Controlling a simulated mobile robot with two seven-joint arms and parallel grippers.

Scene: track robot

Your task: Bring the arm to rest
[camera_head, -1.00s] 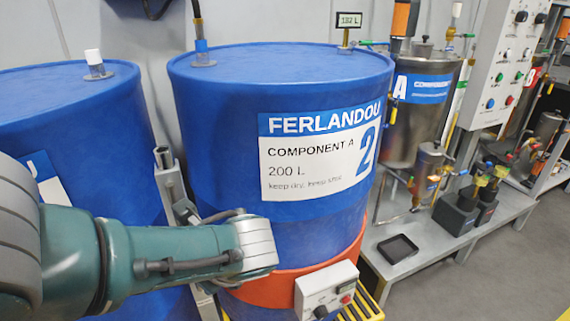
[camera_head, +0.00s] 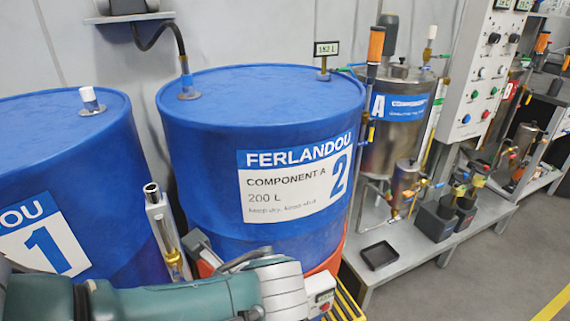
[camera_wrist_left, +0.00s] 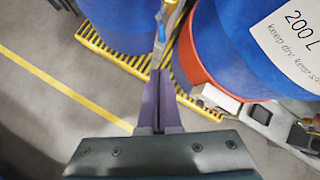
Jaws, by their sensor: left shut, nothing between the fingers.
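My left arm crosses the bottom left of the head view, in front of the two blue drums. Its fingers cannot be made out there. In the left wrist view my left gripper (camera_wrist_left: 158,84) is shut and empty, its purple fingers together above the grey floor. The drum marked 2 (camera_head: 262,120) stands beside it and also shows at the upper right of the wrist view (camera_wrist_left: 237,45). The drum marked 1 (camera_head: 70,160) stands at the left of the head view. My right gripper is in neither view.
A red-orange band (camera_wrist_left: 200,70) with a white control box circles drum 2. Yellow-black edging (camera_wrist_left: 100,48) runs on the floor around the drums. A metal bench (camera_head: 410,245) with a steel tank (camera_head: 395,145) and a black tray (camera_head: 380,255) stands right. The floor at lower right is clear.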

